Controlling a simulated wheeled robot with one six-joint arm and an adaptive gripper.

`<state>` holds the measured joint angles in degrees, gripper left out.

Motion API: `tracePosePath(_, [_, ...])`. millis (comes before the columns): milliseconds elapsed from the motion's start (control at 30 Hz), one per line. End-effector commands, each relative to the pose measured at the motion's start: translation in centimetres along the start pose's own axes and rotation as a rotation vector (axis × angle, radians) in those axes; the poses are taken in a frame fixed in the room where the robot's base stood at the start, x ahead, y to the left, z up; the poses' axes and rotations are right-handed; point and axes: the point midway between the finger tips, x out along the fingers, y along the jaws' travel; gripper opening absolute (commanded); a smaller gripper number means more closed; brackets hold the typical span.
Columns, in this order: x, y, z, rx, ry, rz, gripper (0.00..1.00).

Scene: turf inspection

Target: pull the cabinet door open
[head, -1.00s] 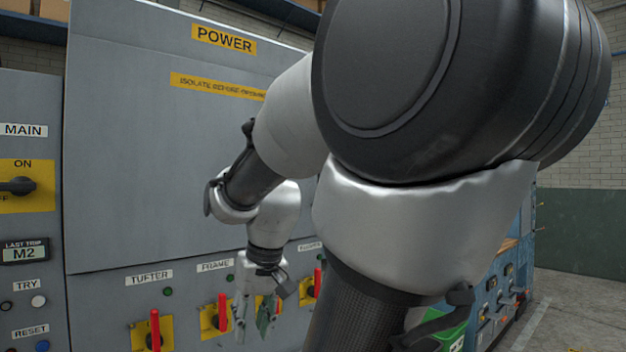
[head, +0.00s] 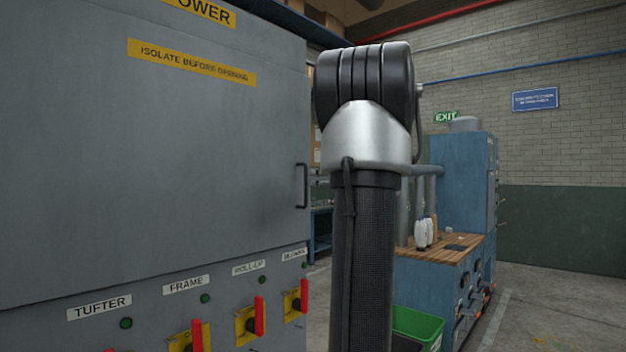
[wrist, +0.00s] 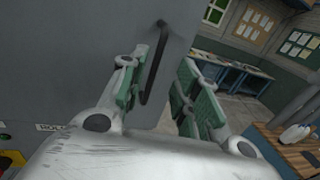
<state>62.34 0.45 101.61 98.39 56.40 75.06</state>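The grey cabinet door (head: 150,140) carries yellow labels and looks shut in its frame. Its dark bar handle (head: 302,186) is upright near the door's right edge. In the wrist view the handle (wrist: 155,65) shows between the two finger lines, close beside the left finger. My gripper (wrist: 168,88) is open, with green pads on both fingers. The right finger stands apart from the handle. I cannot tell whether the left finger touches the handle, or how deep the handle sits between the fingers. In the head view my gripper is out of sight.
Red switch levers (head: 259,316) on yellow plates stick out below the door. A blue bench (head: 440,262) with a wooden top and a green bin (head: 418,326) stand to the right. Open floor (head: 560,300) lies at the far right.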

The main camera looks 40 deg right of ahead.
Motion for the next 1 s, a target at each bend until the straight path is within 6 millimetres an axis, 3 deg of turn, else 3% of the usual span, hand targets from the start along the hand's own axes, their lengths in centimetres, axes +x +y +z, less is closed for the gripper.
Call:
tracePosePath(433, [6.5, 0.1, -0.1, 0.007, 0.003, 0.003, 0.32])
tracePosePath(833, [7.6, 0.1, -0.1, 0.005, 0.003, 0.001, 0.32])
tracePosePath(1000, [7.5, 0.1, -0.1, 0.005, 0.003, 0.001, 0.01])
